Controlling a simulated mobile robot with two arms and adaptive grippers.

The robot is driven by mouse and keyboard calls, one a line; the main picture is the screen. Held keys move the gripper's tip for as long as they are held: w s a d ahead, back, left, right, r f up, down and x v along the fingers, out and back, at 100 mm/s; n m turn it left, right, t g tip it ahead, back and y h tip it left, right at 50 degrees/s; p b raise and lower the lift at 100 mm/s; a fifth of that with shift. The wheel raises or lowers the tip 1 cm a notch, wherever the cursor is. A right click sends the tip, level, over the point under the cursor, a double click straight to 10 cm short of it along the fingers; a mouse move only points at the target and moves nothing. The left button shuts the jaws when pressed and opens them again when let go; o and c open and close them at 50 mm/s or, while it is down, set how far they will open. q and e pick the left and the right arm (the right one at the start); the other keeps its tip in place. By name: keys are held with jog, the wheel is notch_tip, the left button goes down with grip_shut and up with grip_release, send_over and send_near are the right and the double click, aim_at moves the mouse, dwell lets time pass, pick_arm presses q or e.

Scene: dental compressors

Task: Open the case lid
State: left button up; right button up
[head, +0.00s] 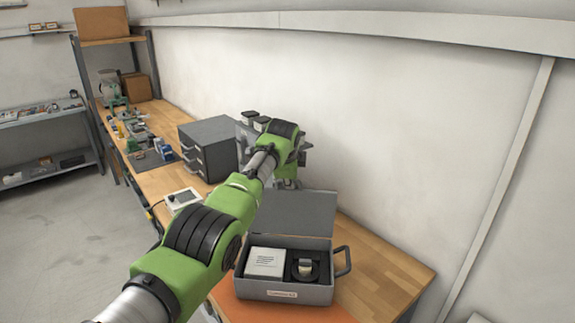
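The grey case (285,291) stands on the orange mat at the near end of the bench. Its lid (297,213) is raised and leans back, so the inside shows. Inside are a white labelled box (265,262) and a dark round item with a light top (305,268), set in black lining. A handle (343,262) sticks out at the right side. My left arm crosses the view from the lower left, and its wrist is behind and above the lid. My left gripper (303,148) is mostly hidden by the wrist, so its fingers cannot be made out. My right gripper is out of view.
A grey drawer cabinet (209,147) stands behind my arm on the wooden bench (375,275). A small white device (183,199) lies at the bench's front edge. Several tools lie on a dark mat further back. The bench right of the case is clear; a wall runs behind.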

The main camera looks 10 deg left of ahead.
pick_arm(q)
jog(key=v, duration=1.1)
dwell(0.3)
